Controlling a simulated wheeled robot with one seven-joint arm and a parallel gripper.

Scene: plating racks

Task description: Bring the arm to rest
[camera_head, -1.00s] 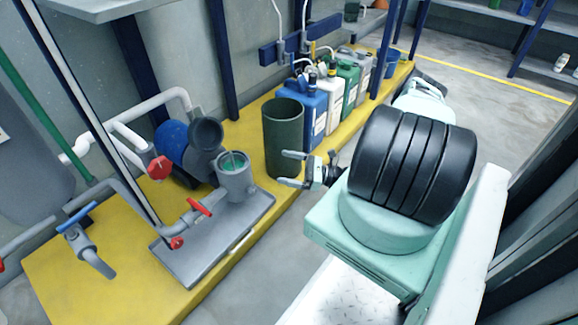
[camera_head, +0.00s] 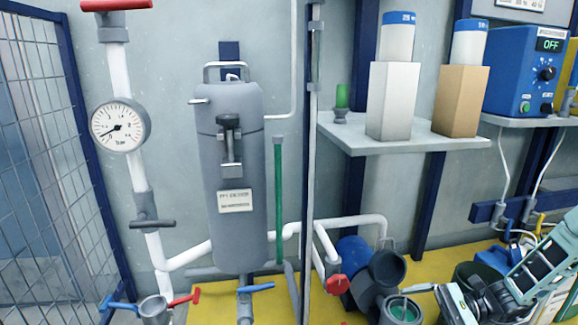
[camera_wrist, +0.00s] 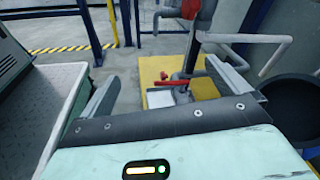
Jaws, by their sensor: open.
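My gripper (camera_wrist: 168,88) is open and empty in the wrist view, with one finger on each side and nothing between the fingertips. Beyond the fingers, some way off, are the yellow platform (camera_wrist: 152,70) and a red-handled valve (camera_wrist: 172,83). In the head view, my arm (camera_head: 540,270) comes in at the lower right and runs down toward the bottom edge. Its gripper end is near the grey pot with green contents (camera_head: 402,308), and I cannot tell the gap between them. The lower part of the arm is cut off by the frame.
A grey tank (camera_head: 233,185) and pressure gauge (camera_head: 120,126) are at the left, beside a mesh fence (camera_head: 45,150). A shelf (camera_head: 440,140) holds two containers. A dark bin (camera_wrist: 285,105) is close to the right finger in the wrist view.

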